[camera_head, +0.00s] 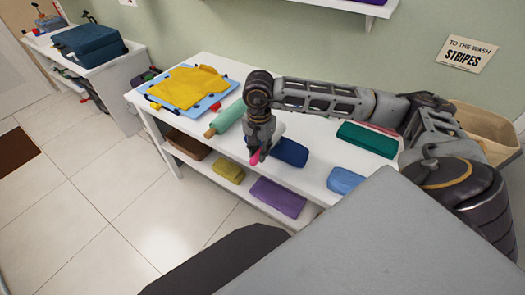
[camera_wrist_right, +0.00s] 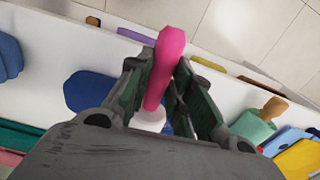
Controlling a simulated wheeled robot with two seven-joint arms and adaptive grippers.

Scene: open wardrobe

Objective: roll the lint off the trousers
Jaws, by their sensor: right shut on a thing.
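My right gripper (camera_head: 257,150) is over the front part of the white table, shut on a pink handle (camera_head: 255,157). In the right wrist view the pink handle (camera_wrist_right: 168,55) stands between the fingers, with a white roller-like end (camera_wrist_right: 148,120) partly hidden behind the gripper. It looks like the lint roller. A dark blue folded cloth (camera_head: 292,152) lies just right of the gripper and also shows in the right wrist view (camera_wrist_right: 88,92). I cannot tell whether it is the trousers; no trousers are clearly recognisable. My left gripper is not in view.
On the white table (camera_head: 310,185) are a yellow shirt (camera_head: 187,87) on a blue board, a mint roll (camera_head: 228,115), a green folded cloth (camera_head: 367,139) and a blue one (camera_head: 345,181). Purple (camera_head: 277,197) and olive (camera_head: 229,172) cloths lie on the lower shelf. A basket (camera_head: 480,130) stands right.

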